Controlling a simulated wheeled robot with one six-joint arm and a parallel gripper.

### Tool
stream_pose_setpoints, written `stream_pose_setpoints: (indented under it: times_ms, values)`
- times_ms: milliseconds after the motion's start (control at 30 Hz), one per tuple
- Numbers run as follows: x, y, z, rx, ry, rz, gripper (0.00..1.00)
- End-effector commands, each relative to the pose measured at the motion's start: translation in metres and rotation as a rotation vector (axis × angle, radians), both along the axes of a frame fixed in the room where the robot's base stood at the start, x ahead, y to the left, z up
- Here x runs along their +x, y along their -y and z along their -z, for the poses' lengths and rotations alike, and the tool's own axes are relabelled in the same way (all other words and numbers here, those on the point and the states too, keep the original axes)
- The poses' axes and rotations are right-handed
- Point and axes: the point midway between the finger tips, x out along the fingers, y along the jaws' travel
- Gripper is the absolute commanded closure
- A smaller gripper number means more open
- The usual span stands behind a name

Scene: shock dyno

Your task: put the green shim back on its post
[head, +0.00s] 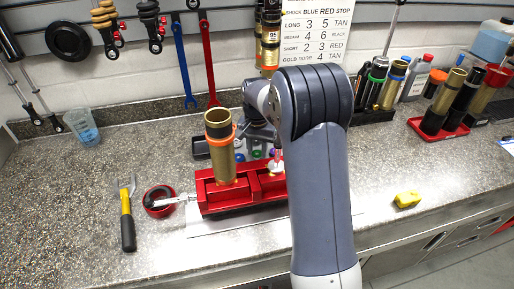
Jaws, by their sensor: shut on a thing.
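My gripper (262,133) is at the back of the red fixture, low over a grey rack (245,150) with small coloured pieces. My own large arm link covers its right side, so the fingertips are hardly visible. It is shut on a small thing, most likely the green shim. A small green spot (257,154) shows just below the gripper; I cannot tell whether this is the shim or part of the rack. Blue and purple spots show beside it. The posts cannot be made out clearly.
A red vise (225,197) holds an upright gold cylinder (221,150) left of the gripper.

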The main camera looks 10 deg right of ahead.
Motion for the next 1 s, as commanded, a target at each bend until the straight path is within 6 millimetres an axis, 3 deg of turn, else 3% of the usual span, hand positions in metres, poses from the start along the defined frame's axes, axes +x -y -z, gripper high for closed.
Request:
stream_pose_setpoints:
  times_ms: [167,200,500,767,1000]
  values:
    - [0.0,0.0,0.0,0.0,0.0,0.0,0.87]
    - [0.0,0.0,0.0,0.0,0.0,0.0,0.67]
    - [0.0,0.0,0.0,0.0,0.0,0.0,0.44]
    - [0.0,0.0,-0.002,0.0,0.001,0.0,0.44]
    - [0.001,0.0,-0.038,0.0,0.004,0.0,0.44]
